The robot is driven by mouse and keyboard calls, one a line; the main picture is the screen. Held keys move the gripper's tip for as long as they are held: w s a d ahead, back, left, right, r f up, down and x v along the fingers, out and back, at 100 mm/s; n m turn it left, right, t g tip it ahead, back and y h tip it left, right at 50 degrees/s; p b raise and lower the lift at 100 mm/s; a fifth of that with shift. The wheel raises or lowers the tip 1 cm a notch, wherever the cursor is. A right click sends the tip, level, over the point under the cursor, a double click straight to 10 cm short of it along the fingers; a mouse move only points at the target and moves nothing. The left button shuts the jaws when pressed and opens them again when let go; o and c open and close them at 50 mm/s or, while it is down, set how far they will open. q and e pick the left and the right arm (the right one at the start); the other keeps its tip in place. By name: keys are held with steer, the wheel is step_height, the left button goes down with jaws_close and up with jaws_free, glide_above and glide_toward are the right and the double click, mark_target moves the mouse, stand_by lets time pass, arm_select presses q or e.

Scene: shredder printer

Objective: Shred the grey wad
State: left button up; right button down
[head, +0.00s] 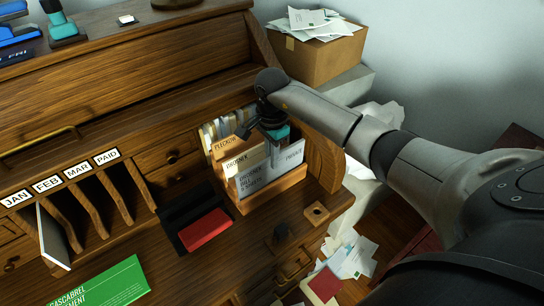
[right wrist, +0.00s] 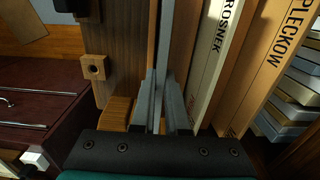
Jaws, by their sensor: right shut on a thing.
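The grey wad (head: 288,166) stands upright at the front of a wooden file rack (head: 275,194) on the desk, with dark lettering on its face. My right gripper (head: 273,150) reaches down over the rack from above. In the right wrist view, my right gripper (right wrist: 160,105) is shut on the thin grey edge of the wad (right wrist: 165,38), with the folders beside it. The gripped part is hidden in the head view. My left gripper is not in view.
A black tray with a red block (head: 205,230) lies left of the rack. A small wooden block with a hole (head: 316,212) is at right. Labelled slots (head: 100,200) and a green folder (head: 105,285) are further left. Loose papers (head: 352,258) lie beyond the desk's right edge.

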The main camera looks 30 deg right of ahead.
steer(key=shift+r, duration=0.1)
steer(key=shift+r+p, duration=0.75)
steer(key=shift+r, duration=0.2)
step_height(320, 180, up, 10)
steer(key=p, duration=0.7)
steer(key=shift+r+p, duration=0.25)
steer(key=shift+p, duration=0.05)
